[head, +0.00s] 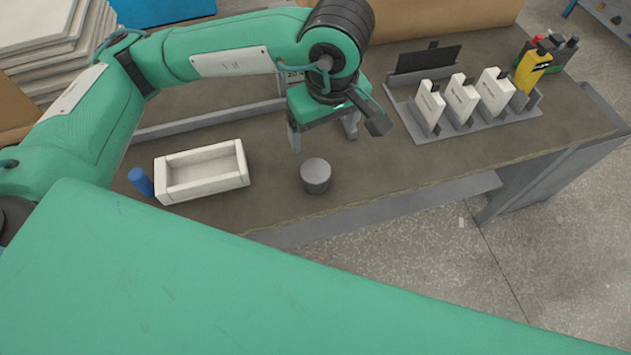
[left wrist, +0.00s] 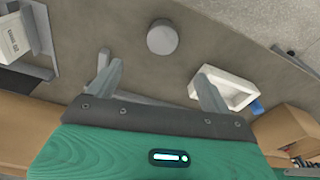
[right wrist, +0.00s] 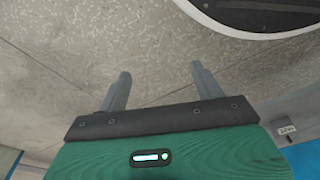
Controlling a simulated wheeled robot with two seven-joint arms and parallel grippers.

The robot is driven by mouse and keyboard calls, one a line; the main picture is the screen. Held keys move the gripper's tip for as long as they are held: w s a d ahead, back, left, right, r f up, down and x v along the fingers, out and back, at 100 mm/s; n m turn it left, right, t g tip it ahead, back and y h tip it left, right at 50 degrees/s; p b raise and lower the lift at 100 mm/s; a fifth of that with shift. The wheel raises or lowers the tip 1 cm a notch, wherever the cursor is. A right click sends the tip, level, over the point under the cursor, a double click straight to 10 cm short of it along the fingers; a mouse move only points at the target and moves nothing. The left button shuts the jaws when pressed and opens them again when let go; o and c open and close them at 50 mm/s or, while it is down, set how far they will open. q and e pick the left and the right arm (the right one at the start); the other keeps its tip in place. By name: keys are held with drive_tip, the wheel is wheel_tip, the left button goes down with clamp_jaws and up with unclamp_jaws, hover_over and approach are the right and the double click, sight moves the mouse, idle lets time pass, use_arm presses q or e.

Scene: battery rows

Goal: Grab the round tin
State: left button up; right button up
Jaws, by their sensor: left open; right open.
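The round tin (head: 315,175) is a short grey cylinder standing upright near the front edge of the workbench. My left gripper (head: 323,140) is open and empty, above the bench and a little behind the tin in the head view. In the left wrist view the tin (left wrist: 162,37) shows beyond the open fingers (left wrist: 155,82), apart from them. My right gripper (right wrist: 158,88) is open and empty over bare floor in the right wrist view. It is not made out in the head view.
A white open tray (head: 205,192) and a blue cylinder (head: 140,181) are left of the tin. A grey rack (head: 470,131) with several white blocks and a yellow one (head: 531,69) stands to the right. Bench (head: 400,175) right of the tin is clear.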

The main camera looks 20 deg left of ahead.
sight(316, 170)
use_arm(q)
drive_tip(key=f, duration=0.3)
drive_tip(key=f+b, duration=0.1)
drive_tip(key=f, duration=0.3)
drive_tip(key=a+f, duration=0.1)
drive_tip(key=f, duration=0.3)
drive_tip(key=shift+w, duration=0.4)
drive_tip(key=f, duration=0.3)
drive_tip(key=a+f, duration=0.1)
drive_tip(key=f, duration=0.1)
drive_tip(key=shift+w, duration=0.15)
use_arm(e)
drive_tip(key=r, duration=0.1)
drive_tip(key=w+r, duration=0.1)
drive_tip(key=r, duration=0.1)
drive_tip(key=shift+w+a+r, duration=0.1)
drive_tip(key=shift+a, duration=0.1)
use_arm(q)
drive_tip(key=shift+c, duration=0.2)
drive_tip(key=c, duration=1.1)
drive_tip(key=shift+r, duration=0.1)
drive_tip(key=shift+c, duration=0.6)
drive_tip(key=shift+d+r, duration=0.1)
